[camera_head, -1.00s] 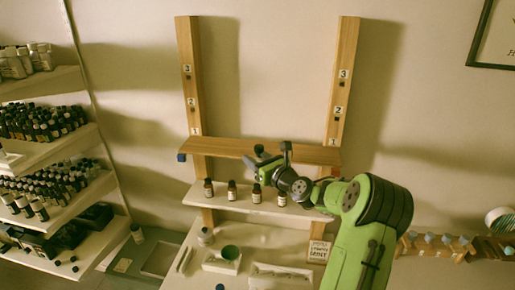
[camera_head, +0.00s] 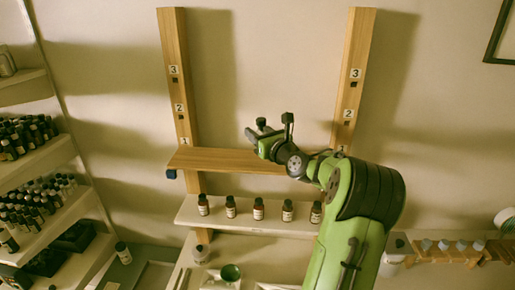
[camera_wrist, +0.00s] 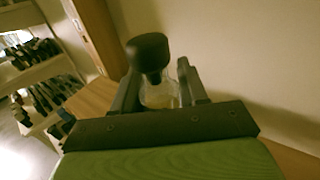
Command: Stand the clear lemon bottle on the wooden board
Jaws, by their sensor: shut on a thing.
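My gripper (camera_head: 266,134) is shut on a clear bottle with a black cap (camera_wrist: 160,95), which stands upright between the fingers in the wrist view. In the head view only its dark cap (camera_head: 262,123) shows clearly; its label cannot be read. The wooden board (camera_head: 212,158) spans two upright posts at the mark 1. My gripper and the bottle appear above the board's right half in the head view, apart from its surface. The board also shows below and beside the fingers in the wrist view (camera_wrist: 92,101).
A white shelf (camera_head: 240,220) below the board holds a row of several brown bottles (camera_head: 258,209). The wooden posts (camera_head: 178,80) rise at both ends of the board. The board's left part is bare. Racks of dark bottles (camera_head: 30,135) stand at the left.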

